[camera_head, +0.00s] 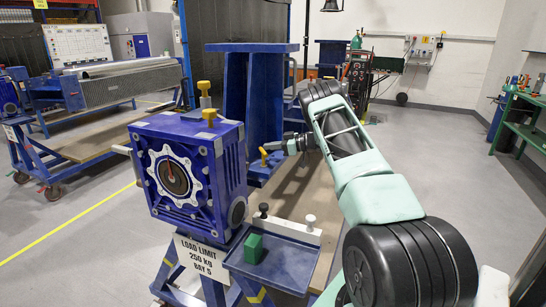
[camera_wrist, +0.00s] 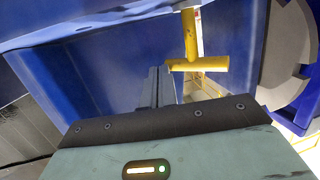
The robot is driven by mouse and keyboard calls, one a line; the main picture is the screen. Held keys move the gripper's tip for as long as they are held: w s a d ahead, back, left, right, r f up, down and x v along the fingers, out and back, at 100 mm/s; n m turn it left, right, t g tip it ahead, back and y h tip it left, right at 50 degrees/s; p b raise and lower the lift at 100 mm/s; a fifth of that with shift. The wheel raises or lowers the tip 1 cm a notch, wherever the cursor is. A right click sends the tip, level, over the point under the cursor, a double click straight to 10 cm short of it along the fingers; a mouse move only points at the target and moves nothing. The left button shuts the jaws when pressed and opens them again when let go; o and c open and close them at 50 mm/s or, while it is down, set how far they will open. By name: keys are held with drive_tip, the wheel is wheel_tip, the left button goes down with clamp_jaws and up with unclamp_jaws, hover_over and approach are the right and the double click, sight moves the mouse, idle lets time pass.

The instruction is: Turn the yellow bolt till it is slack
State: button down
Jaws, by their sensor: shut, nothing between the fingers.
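Several yellow T-handled bolts show in the head view. One yellow bolt (camera_head: 264,157) is on the blue fixture at the tip of my arm. Another yellow bolt (camera_head: 209,116) stands on top of the blue gearbox-like unit (camera_head: 228,160), and a third yellow bolt (camera_head: 204,88) rises behind it. My gripper (camera_head: 270,147) is shut and empty beside the bolt near my arm's tip. In the wrist view a yellow T-shaped bolt (camera_wrist: 192,45) is just right of my gripper's fingers (camera_wrist: 158,75). They look apart from it. I cannot tell the exact gap.
A blue side tray (camera_head: 285,265) holds a green block (camera_head: 252,248). A load-limit sign (camera_head: 202,257) hangs in front. Tall blue uprights (camera_head: 250,95) stand behind; grey floor is open to the right.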

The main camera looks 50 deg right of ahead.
drive_tip(key=shift+w+a, duration=0.15)
drive_tip(key=shift+w, duration=0.4)
drive_tip(key=shift+w+b, duration=0.25)
drive_tip(key=shift+b, duration=0.1)
idle(0.4)
